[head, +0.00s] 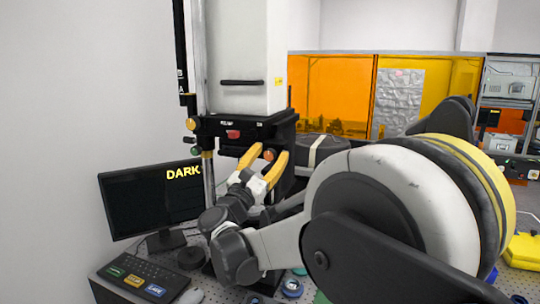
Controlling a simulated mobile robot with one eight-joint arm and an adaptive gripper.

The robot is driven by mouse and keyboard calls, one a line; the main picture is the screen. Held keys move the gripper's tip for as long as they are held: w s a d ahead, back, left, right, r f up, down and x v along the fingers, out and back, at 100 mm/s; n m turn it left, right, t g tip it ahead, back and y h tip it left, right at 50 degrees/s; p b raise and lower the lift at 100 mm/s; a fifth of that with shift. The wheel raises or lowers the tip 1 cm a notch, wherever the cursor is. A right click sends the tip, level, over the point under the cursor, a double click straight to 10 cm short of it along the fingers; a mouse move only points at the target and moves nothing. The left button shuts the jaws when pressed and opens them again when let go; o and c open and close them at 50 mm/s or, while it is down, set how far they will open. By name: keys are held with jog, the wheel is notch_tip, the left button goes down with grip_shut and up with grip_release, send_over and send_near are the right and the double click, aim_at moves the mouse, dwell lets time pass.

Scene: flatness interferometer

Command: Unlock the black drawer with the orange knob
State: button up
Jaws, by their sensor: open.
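The black drawer (257,128) is a dark unit under the tall white housing, with a small white label and a red part (233,134) on its front. The orange knob (268,155) shows below the drawer front, toward its right side. My gripper (270,151) has two yellow fingers spread apart, with the knob appearing between their tips. I cannot tell from this one view whether the fingers touch it or are still in front of it. The gripper holds nothing that I can see. The lower stand is partly hidden by my gripper and arm.
A monitor (135,205) reading "DARK" stands left, with a control panel (135,281) with coloured buttons before it. A green knob (195,150) sits by the metal column (208,178). Small round parts (292,288) lie on the perforated table. Orange screens (335,90) stand behind.

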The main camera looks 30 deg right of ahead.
grip_shut()
jog(key=shift+m, duration=0.4)
jog(key=m+g, duration=0.1)
jog(key=m, duration=0.1)
jog(key=m+g+p, duration=0.1)
jog(key=m, duration=0.2)
jog(key=shift+g+h, duration=0.3)
jog(key=shift+h, duration=0.1)
jog(key=m+g, duration=0.1)
jog(key=m, duration=0.2)
jog(key=m+g+p, duration=0.1)
jog(key=m, duration=0.2)
jog(key=shift+r+g, duration=0.1)
jog(key=shift+g, duration=0.3)
jog(key=m+y+p, duration=0.1)
jog(key=m, duration=0.1)
jog(key=m+g+p, duration=0.1)
jog(key=m, duration=0.2)
jog(key=shift+s+m+g+y+p, duration=0.1)
jog(key=shift+m+g+y+p, duration=0.2)
jog(key=shift+y+p, duration=0.1)
jog(key=shift+f+m+y+p, duration=0.2)
jog(key=shift+m+y+p, duration=0.4)
jog(key=shift+m, duration=1)
